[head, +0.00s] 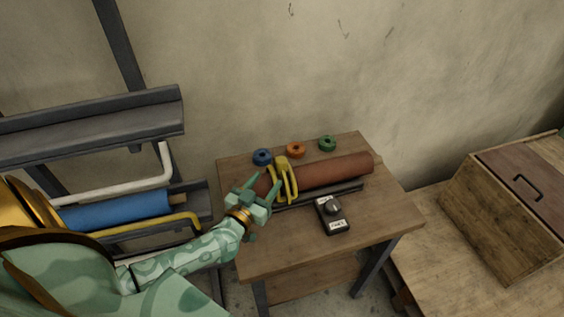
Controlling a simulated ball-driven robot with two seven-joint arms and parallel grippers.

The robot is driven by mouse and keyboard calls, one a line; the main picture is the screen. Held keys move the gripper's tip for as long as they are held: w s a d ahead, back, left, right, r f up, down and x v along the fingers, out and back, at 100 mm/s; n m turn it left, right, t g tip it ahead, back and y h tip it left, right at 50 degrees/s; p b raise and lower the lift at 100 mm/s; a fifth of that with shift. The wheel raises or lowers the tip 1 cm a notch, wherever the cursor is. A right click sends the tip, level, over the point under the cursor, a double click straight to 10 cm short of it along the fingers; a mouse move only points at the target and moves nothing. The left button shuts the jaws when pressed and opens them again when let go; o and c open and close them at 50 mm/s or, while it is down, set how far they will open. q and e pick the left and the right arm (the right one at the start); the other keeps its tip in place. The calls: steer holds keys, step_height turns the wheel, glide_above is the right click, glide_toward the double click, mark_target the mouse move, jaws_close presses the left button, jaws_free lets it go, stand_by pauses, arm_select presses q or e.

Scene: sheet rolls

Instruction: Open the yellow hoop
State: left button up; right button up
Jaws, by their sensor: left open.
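The yellow hoop (291,186) sits around the left part of a red-brown roll (333,172) on the small wooden table (290,241). It has curved bands and a raised yellow piece at its top. I cannot tell whether it is fastened. My left gripper (262,188) is open and empty, at the left end of the roll, just left of the hoop. Its fingers point toward the hoop and hide part of the roll's end; I cannot tell whether they touch anything. My right gripper is not in view.
Blue (262,157), orange (296,150) and green (327,143) rings lie behind the roll. At left, a rack (95,130) holds a blue roll (115,210). A wooden box (505,210) stands at right. The table's front is clear.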

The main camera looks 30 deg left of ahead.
mark_target(278, 166)
arm_select(q)
steer(key=w, duration=0.3)
steer(key=w+b, duration=0.1)
steer(key=w, duration=0.2)
steer(key=w+b, duration=0.1)
steer(key=w, duration=0.2)
steer(key=shift+w+a+f, duration=0.1)
steer(key=shift+w+a, duration=0.25)
steer(key=shift+c, duration=0.6)
jaws_close()
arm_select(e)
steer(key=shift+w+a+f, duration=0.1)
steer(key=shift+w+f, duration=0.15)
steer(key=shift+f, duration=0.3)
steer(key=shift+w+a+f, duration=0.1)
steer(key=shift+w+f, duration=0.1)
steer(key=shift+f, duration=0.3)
